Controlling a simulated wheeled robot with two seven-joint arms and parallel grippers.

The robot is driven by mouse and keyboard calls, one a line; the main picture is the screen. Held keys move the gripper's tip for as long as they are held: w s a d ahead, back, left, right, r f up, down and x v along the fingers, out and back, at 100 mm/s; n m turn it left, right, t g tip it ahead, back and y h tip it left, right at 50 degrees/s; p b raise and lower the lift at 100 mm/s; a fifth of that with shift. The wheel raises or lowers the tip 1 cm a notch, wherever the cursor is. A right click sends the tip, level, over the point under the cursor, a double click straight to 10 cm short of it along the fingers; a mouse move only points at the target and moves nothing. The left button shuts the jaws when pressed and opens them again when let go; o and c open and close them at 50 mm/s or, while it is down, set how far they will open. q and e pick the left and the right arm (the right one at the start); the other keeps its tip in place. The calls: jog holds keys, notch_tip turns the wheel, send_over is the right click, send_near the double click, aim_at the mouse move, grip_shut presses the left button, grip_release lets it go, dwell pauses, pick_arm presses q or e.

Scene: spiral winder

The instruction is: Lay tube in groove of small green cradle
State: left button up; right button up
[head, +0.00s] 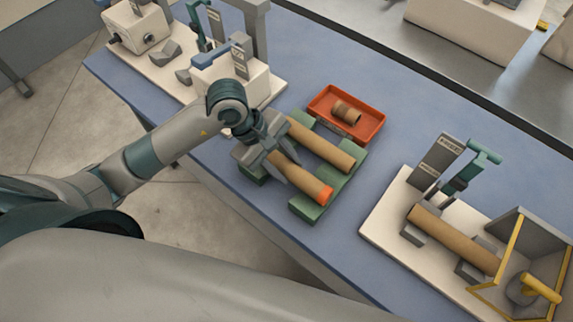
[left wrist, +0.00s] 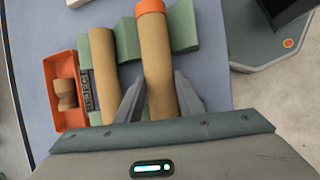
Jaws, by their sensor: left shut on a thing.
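A brown tube with an orange end (head: 303,182) lies over the near side of the small green cradle (head: 307,208). My left gripper (head: 283,167) is shut on this tube, with a finger on each side of it. My right gripper is not in view.
A red tray (head: 374,128) holding a short brown piece (head: 346,112) stands behind the cradle. A white-based station (head: 381,222) with another brown tube (head: 455,237) and a yellow-edged guard stands at the right. Another machine (head: 218,78) stands at the upper left. Blue table is clear between cradle and right station.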

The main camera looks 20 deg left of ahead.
pick_arm(q)
jog(key=shift+f, duration=0.15)
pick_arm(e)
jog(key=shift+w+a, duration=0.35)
pick_arm(q)
jog(key=o, duration=1.1)
jog(key=shift+o, duration=0.2)
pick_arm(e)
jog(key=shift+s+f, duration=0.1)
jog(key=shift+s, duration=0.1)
pick_arm(q)
jog(key=shift+a, duration=0.1)
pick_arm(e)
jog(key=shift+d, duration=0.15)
